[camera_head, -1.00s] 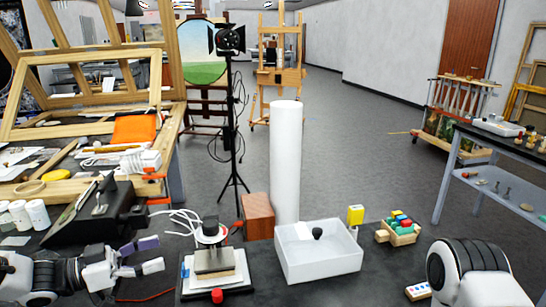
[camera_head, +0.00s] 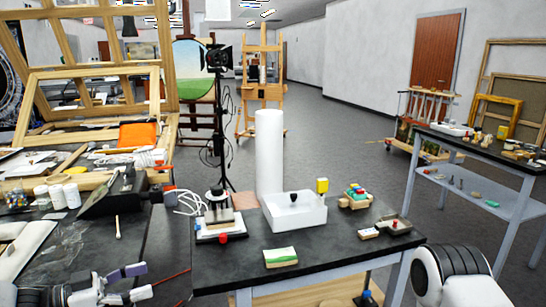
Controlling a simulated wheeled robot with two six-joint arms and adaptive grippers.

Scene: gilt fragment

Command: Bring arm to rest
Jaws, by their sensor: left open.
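My left gripper (camera_head: 138,281) is at the lower left of the head view. Its two fingers, one with a purple pad, point right with a gap between them, and nothing is between them. It shows over the gap between the left worktable and the dark centre table (camera_head: 330,246). It appears clear of the things on both tables. On the right, only a white and black rounded part of my right arm (camera_head: 455,275) shows at the bottom edge. My right gripper is out of the frame.
The centre table holds a white tray (camera_head: 294,220), a press-like device (camera_head: 219,218), a green-white block (camera_head: 281,257) and small blocks. A white column (camera_head: 269,155) stands behind it. A cluttered bench is at left, a side table (camera_head: 480,180) at right. Open floor lies between.

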